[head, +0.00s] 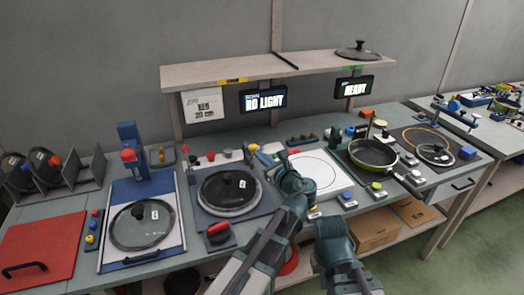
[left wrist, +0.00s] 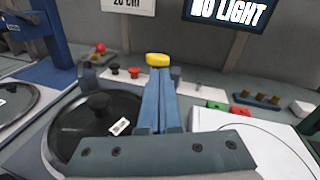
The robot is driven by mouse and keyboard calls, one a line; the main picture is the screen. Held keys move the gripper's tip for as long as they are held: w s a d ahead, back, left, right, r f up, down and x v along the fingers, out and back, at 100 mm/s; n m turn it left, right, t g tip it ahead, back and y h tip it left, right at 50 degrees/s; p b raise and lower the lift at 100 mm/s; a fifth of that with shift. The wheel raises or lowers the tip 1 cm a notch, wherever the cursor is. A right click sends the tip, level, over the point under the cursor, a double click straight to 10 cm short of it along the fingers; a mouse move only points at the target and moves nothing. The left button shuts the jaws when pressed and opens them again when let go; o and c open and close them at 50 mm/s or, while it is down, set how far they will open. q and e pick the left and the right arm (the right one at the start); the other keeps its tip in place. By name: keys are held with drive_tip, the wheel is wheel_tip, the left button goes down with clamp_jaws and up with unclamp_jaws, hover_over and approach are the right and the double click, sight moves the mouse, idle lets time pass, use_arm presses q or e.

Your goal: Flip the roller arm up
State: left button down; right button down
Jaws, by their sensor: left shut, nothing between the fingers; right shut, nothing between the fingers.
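A yellow rounded end (head: 253,147), which looks like the tip of the roller arm, stands at the back edge of the station with the dark lid. It also shows in the left wrist view (left wrist: 158,60), just beyond my blue fingertips. The rest of the arm is hidden behind my fingers. My left gripper (head: 264,158) is shut and empty, its fingers pointing at the yellow end; I cannot tell whether they touch it. My right gripper (head: 332,228) is shut and empty in front of the bench, below the white plate.
A round glass lid with a black knob (head: 230,194) lies left of my left gripper. A white plate (head: 318,172) lies to its right, with a frying pan (head: 373,154) beyond. A blue press (head: 131,150) stands left. A shelf (head: 240,70) with signs runs along the back.

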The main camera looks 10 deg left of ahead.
use_arm(q)
drive_tip(key=w+a+r+g+h+p, duration=0.3)
drive_tip(key=w+p, duration=0.4)
drive_tip(key=p, duration=0.6)
drive_tip(key=w+a+r+m+g+h+p, duration=0.1)
drive_tip(key=w+a+r+g+h+p, duration=0.3)
drive_tip(key=p, duration=0.9)
drive_tip(key=w+a+r+g, duration=0.1)
drive_tip(key=w+a+r, duration=0.2)
drive_tip(key=w+r, duration=0.1)
drive_tip(key=shift+r+m+g+p, duration=0.2)
drive_tip(key=shift+m+g+p, duration=0.1)
drive_tip(key=shift+a, duration=0.15)
drive_tip(key=s+d+f+p+v, duration=0.1)
drive_tip(key=p+v, duration=0.9)
drive_tip(key=v, duration=0.3)
drive_tip(key=shift+d+p, duration=0.3)
drive_tip(key=shift+d, duration=0.15)
